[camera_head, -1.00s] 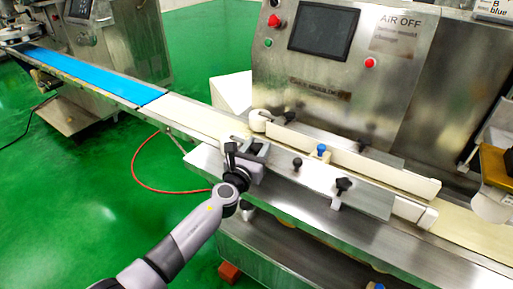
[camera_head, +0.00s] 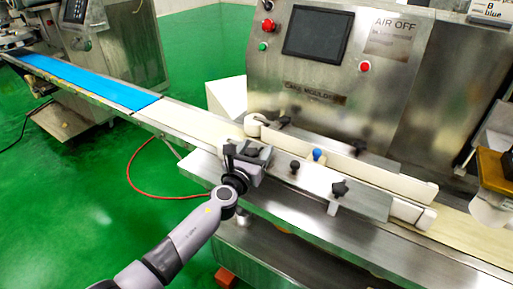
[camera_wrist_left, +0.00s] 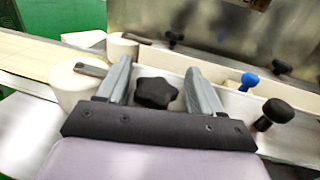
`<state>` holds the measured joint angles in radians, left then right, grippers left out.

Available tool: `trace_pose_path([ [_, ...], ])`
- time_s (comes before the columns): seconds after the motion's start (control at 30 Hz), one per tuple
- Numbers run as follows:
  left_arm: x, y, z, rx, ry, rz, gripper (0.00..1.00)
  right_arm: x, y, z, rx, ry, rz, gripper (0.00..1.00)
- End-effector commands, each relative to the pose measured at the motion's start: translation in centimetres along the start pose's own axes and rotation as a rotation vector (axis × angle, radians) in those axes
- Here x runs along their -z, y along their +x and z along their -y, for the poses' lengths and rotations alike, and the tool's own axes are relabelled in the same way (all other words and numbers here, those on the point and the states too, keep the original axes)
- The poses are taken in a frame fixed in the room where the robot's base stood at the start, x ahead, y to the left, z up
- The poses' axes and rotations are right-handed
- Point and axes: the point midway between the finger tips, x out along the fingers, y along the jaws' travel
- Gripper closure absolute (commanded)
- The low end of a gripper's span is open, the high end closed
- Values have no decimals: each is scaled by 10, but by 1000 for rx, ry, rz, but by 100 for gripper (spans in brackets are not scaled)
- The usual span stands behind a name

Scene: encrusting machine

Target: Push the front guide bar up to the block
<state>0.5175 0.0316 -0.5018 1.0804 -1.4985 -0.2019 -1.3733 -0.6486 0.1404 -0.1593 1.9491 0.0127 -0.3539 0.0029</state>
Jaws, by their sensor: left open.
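The front guide bar (camera_head: 372,203) is a long pale bar along the near side of the conveyor, with a metal plate and dark knobs on its near side. A small blue-topped block (camera_head: 317,155) stands at the bar's middle; it also shows in the left wrist view (camera_wrist_left: 249,81). My left gripper (camera_head: 246,147) is at the bar's left end. In the left wrist view its two grey fingers (camera_wrist_left: 157,80) are apart, with a black star knob (camera_wrist_left: 155,92) between them. I cannot tell whether they touch it. My right gripper is not in view.
The rear guide bar (camera_head: 350,164) runs along the far side of the belt. The steel machine with a dark screen (camera_head: 318,32) rises behind. A white roller (camera_wrist_left: 72,86) is left of the fingers. A yellow-topped part (camera_head: 493,163) stands at the right.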

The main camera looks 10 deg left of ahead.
Motion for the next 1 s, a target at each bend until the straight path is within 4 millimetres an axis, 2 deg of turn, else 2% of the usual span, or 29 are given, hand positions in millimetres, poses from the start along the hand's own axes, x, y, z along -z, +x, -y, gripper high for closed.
trace_pose_path([
  [0.17, -4, -23, 0, 1, 0, -1, 34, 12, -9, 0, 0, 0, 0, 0],
  [0.43, -2, -56, 2, 3, 0, 1, 34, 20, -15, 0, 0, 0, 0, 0],
  [0.6, -2, -64, 2, 2, 0, 2, 34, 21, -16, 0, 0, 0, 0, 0],
  [0.87, -2, -65, 2, 3, 0, 3, 34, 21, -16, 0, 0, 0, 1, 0],
  [0.97, -2, -66, 1, -3, -14, 3, 34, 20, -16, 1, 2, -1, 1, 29],
  [1.0, -2, -68, -1, -13, -39, 4, 34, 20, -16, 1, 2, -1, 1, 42],
])
